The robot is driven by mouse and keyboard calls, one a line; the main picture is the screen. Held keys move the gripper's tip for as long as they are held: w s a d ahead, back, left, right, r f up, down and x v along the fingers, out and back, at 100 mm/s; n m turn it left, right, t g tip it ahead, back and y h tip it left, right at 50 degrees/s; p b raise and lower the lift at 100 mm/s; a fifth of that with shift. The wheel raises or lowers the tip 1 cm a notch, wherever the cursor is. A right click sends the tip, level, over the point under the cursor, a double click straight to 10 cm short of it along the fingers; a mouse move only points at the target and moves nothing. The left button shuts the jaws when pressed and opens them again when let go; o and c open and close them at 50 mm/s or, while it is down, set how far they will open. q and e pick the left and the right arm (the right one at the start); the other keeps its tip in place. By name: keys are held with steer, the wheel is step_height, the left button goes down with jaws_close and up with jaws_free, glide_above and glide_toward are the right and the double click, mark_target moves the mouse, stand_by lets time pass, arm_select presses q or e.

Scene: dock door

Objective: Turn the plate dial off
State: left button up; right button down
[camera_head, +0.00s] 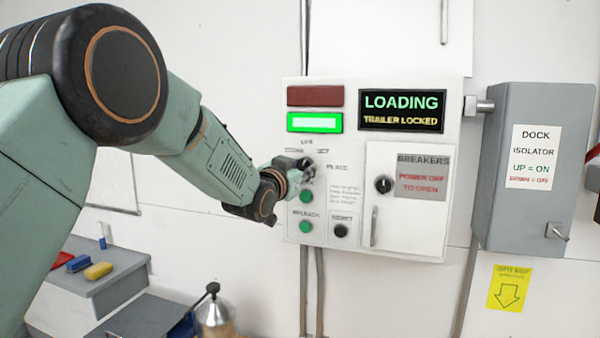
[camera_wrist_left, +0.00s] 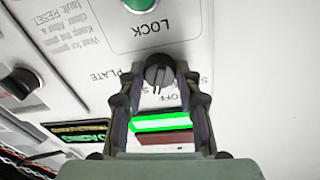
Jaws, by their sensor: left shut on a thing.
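The plate dial (camera_wrist_left: 158,70) is a dark round knob on the white control panel (camera_head: 410,220), with OFF and PLATE lettering beside it in the left wrist view. My left gripper (camera_head: 306,172) reaches it from the left in the head view and mostly covers it. In the left wrist view the fingers (camera_wrist_left: 159,80) are closed on the dial's two sides. I cannot tell for sure which label its pointer faces. My right gripper is in neither view.
The panel's display (camera_head: 402,110) reads LOADING, TRAILER LOCKED. A green lamp (camera_head: 315,122) is lit below a dark red one (camera_head: 315,96). Green buttons (camera_head: 305,227) sit close below the dial. A breaker door (camera_head: 408,215) and grey isolator box (camera_head: 535,215) stand to the right.

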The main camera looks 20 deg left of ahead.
arm_select(q)
steer(key=shift+r+n+t+b, duration=0.15)
steer(key=shift+n+b, duration=0.1)
steer(key=shift+n, duration=0.9)
steer(key=shift+r+n+t+b, duration=0.15)
steer(key=shift+n+b, duration=0.05)
steer(key=shift+n, duration=0.95)
steer(key=shift+r, duration=0.1)
steer(key=o, duration=1.2)
steer(key=shift+w+f, duration=0.1)
steer(key=shift+f, duration=0.15)
steer(key=shift+c, duration=0.2)
steer(key=shift+f, duration=0.1)
steer(key=s, duration=1.2)
steer(key=shift+a+f, duration=0.35)
steer(key=shift+a, duration=0.1)
